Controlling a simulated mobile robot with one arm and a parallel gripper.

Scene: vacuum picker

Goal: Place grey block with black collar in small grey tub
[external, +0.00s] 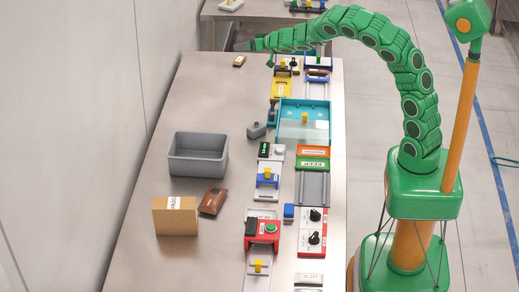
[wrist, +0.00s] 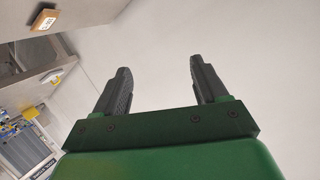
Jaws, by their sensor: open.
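In the external view a small dark grey block (external: 257,130) lies on the table, right of the tub. Whether it has a black collar is too small to tell. The small grey tub (external: 185,167) stands on the left-middle of the table, and it looks empty. My gripper (external: 243,46) is at the far end of the table, reached out to the left by my green arm, well away from block and tub. In the wrist view my gripper (wrist: 160,80) has its two black fingers wide apart with nothing between them. Block and tub are not in the wrist view.
A cardboard box (external: 175,217) and a brown wallet-like item (external: 213,201) lie in front of the tub. A teal tray (external: 284,136) and several coloured devices line the table's right side. A small brown block (external: 239,61) lies at the far end. The table's left strip is clear.

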